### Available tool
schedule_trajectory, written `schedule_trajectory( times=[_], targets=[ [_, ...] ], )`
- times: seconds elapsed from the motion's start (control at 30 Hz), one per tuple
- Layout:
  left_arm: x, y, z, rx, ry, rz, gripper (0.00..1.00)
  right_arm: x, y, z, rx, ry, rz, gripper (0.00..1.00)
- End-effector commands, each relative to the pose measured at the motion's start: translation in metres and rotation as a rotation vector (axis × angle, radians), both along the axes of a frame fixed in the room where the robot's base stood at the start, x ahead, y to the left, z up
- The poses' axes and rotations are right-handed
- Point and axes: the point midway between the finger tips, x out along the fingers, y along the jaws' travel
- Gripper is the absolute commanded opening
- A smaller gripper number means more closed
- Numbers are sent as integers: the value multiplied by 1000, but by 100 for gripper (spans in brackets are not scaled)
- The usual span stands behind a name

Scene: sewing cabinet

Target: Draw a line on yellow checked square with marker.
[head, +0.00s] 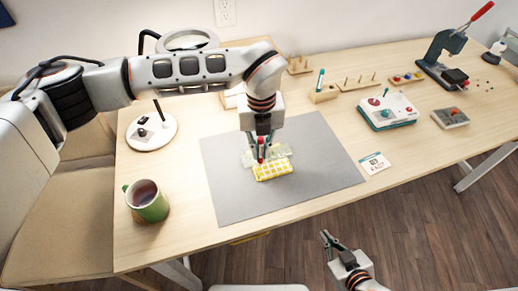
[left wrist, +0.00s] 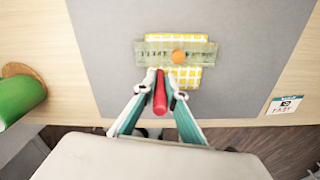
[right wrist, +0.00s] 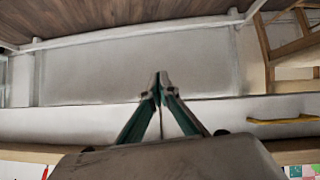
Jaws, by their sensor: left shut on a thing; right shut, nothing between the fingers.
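The yellow checked square (head: 272,173) lies on the grey mat (head: 230,196), near the middle of the table. A translucent ruler (left wrist: 148,51) with an orange knob (left wrist: 178,56) lies across the square in the left wrist view, with yellow cloth (left wrist: 186,76) showing on both sides. My left gripper (head: 261,146) is shut on a red marker (left wrist: 160,94), over the square. The marker's end is close to the ruler's near edge; I cannot tell whether it touches the cloth. My right gripper (right wrist: 158,84) is shut and empty, beyond the table's front edge.
A green mug (head: 150,206) with dark drink and a white round stand (head: 138,138) are at the left. A card (head: 374,163) lies right of the mat. A red-and-teal device (head: 388,108), peg racks (head: 356,83) and a press (head: 442,58) stand further right.

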Motion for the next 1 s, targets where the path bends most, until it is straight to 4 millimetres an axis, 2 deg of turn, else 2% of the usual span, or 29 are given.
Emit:
schedule_trajectory(
  times=[1.0],
  targets=[
    [4,-10,0,0,0,0,1,-1,0,-2,-1,2,0,0]
  ],
)
